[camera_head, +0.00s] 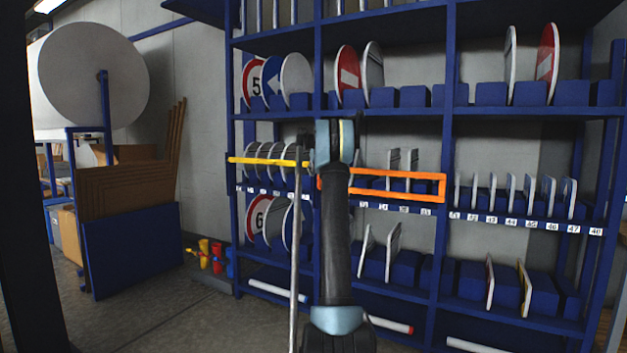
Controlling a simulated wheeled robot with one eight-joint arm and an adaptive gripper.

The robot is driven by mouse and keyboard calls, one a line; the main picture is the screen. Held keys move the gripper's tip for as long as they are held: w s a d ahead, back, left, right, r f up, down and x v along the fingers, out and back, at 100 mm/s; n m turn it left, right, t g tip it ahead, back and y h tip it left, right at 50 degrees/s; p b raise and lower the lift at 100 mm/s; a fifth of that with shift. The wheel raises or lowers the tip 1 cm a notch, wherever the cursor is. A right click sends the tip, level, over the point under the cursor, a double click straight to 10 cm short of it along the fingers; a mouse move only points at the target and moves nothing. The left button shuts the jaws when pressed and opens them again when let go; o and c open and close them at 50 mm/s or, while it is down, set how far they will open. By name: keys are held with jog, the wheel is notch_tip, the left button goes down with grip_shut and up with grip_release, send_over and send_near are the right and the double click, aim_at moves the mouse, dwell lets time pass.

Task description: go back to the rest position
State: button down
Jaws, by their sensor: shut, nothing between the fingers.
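My arm rises from the bottom middle in the head view, a black link with pale blue-grey joints, in front of the shelf rack. My gripper cannot be made out; the arm's far end is hidden behind its upper joint. The blue shelf rack (448,133) holds round and flat road signs on edge in blue slotted blocks. A red and white sign (347,69) stands on the upper shelf, and a speed sign (252,83) stands at its left.
An orange frame (408,201) and a yellow bar (268,161) show at the middle shelf, on either side of my arm. A thin metal rod (295,255) stands left of the arm. Flat brown boards (127,187) lean at the left. The floor (165,315) at the lower left is clear.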

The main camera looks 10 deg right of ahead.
jog(key=s+a+r+n+g, duration=0.1)
jog(key=s+a+n, duration=0.35)
jog(key=s, duration=0.45)
jog(key=s+a+r+n+g, duration=0.1)
jog(key=s+a+n, duration=0.35)
jog(key=s, duration=0.55)
jog(key=s+a+f+n, duration=0.2)
jog(key=s+n, duration=0.1)
jog(key=s, duration=0.4)
jog(key=s+a+f+n+g, duration=0.1)
jog(key=s+a+n, duration=0.15)
jog(key=s, duration=0.45)
jog(key=s+a+f+n, duration=0.2)
jog(key=s+a+n, duration=0.1)
jog(key=s, duration=0.4)
jog(key=s+f+n+g, duration=0.1)
jog(key=s+f+n, duration=0.4)
jog(key=s+f, duration=0.4)
jog(key=s+a+f+n+g+h, duration=0.1)
jog(key=s+f+n, duration=0.5)
jog(key=s, duration=1)
jog(key=s+a+f+n+g, duration=0.1)
jog(key=s+f+n, duration=0.4)
jog(key=s+f, duration=0.7)
jog(key=shift+s+f+g+h, duration=0.25)
jog(key=shift+s+g+h, duration=0.05)
jog(key=shift+s+h, duration=0.1)
jog(key=shift+a, duration=0.1)
